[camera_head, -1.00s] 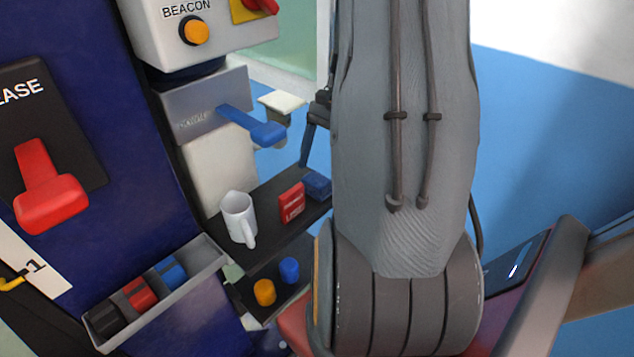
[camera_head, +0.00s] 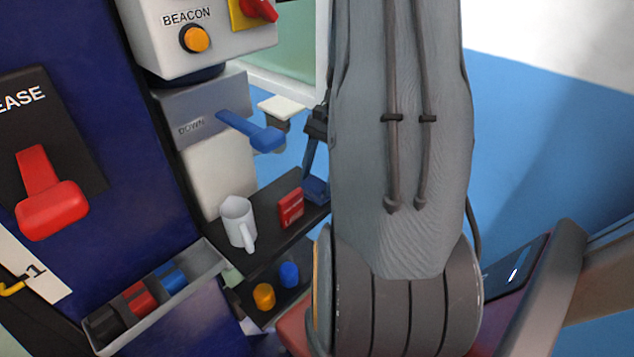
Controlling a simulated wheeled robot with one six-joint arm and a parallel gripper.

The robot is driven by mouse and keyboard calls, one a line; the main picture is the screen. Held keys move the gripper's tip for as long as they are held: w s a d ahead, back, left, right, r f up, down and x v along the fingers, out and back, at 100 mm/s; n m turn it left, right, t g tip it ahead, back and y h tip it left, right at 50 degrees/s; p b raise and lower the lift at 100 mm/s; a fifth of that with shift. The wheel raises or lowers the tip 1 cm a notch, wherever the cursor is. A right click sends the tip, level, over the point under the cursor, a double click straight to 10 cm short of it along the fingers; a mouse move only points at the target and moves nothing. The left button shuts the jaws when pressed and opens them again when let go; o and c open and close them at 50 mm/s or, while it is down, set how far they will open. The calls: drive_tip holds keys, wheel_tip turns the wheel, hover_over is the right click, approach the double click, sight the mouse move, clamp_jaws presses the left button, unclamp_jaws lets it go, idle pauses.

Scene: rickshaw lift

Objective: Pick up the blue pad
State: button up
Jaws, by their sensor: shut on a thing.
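The blue pad (camera_head: 316,189) is a small dark-blue block at the right end of the upper black shelf, beside a red box (camera_head: 291,207). My gripper (camera_head: 309,174) reaches down to it from above, with one dark finger showing at the pad's left upper side. The gripper is shut on the pad. My large grey arm hides the other finger and part of the gripper. The pad looks to be at shelf height; I cannot tell whether it touches the shelf.
A white mug (camera_head: 238,222) stands left of the red box on the shelf (camera_head: 265,240). A blue lever (camera_head: 252,131) juts out above. Orange (camera_head: 264,295) and blue (camera_head: 289,274) cylinders stand on a lower shelf. A grey tray (camera_head: 205,272) holds black, red and blue items.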

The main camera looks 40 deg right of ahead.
sight(312, 186)
drive_tip(key=shift+r, duration=0.4)
wheel_tip(312, 186, up, 3)
drive_tip(key=shift+f+b, duration=0.1)
drive_tip(key=shift+b, duration=0.35)
drive_tip(key=s+d+b, duration=0.1)
drive_tip(key=s+b, duration=0.1)
drive_tip(key=s, duration=1.6)
drive_tip(key=shift+d, duration=0.2)
drive_tip(key=shift+f, duration=0.1)
drive_tip(key=o, duration=0.4)
drive_tip(key=c, duration=0.3)
